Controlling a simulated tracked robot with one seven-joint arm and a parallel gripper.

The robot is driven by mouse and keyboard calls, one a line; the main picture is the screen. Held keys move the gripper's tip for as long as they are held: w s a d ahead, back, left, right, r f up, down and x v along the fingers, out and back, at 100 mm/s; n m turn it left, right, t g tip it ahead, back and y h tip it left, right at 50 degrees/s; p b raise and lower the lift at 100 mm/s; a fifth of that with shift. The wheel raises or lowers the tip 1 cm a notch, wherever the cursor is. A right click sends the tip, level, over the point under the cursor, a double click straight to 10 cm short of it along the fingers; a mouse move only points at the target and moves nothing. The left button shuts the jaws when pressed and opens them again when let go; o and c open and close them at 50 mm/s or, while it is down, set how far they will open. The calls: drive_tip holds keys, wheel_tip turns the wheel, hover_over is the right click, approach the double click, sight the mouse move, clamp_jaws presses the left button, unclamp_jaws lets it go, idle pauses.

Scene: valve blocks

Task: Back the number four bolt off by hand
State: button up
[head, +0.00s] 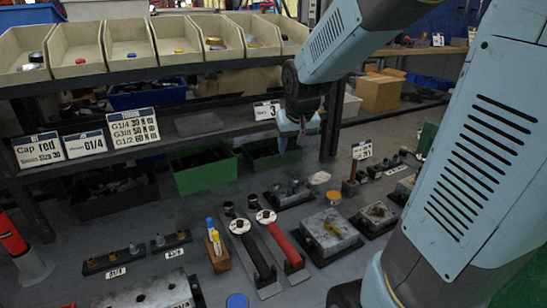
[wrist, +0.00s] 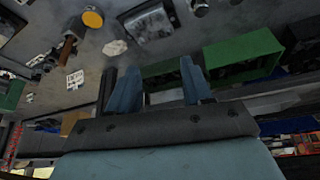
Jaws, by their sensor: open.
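My gripper (head: 299,128) hangs above the bench near the shelf edge, empty; in the wrist view its two fingers (wrist: 160,92) stand apart. Small fittings on a dark plate (head: 290,193) stand behind. I cannot make out a number four on any bolt, so the bolt cannot be singled out. My gripper touches none of the blocks.
Two torque-wrench-like tools with black (head: 258,255) and red (head: 283,245) handles lie mid-bench. Green bins (head: 203,178) stand under the shelf (head: 150,75), which holds beige trays (head: 76,70).

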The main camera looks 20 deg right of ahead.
approach(276, 185)
drive_tip(key=x, duration=0.7)
drive_tip(key=shift+w+f, duration=0.3)
idle(0.4)
drive_tip(key=shift+g, duration=0.3)
clamp_jaws()
drive_tip(key=shift+s+d+f+n+y, duration=0.1)
drive_tip(key=shift+n+y, duration=0.5)
drive_tip(key=shift+n, duration=0.7)
drive_tip(key=shift+d+n+y, duration=0.15)
drive_tip(key=shift+n+y, duration=0.45)
drive_tip(key=shift+n, duration=0.7)
drive_tip(key=shift+d+n+g+y, duration=0.1)
drive_tip(key=shift+n+g+y, duration=0.25)
drive_tip(key=shift+n, duration=0.65)
drive_tip(key=shift+d+n+g+y, duration=0.1)
drive_tip(key=shift+n+g+y, duration=0.25)
drive_tip(key=shift+n, duration=0.7)
drive_tip(key=shift+d+n+g+y, duration=0.1)
drive_tip(key=shift+n+g+y, duration=0.15)
drive_tip(key=shift+n, duration=0.8)
drive_tip(key=n+g, duration=0.1)
drive_tip(key=n, duration=0.1)
drive_tip(key=w+n+g+y, duration=0.1)
drive_tip(key=n, duration=0.2)
drive_tip(key=n+g, duration=0.1)
drive_tip(key=n, duration=0.4)
drive_tip(key=shift+w+g, duration=0.2)
drive_tip(key=shift+g, duration=0.15)
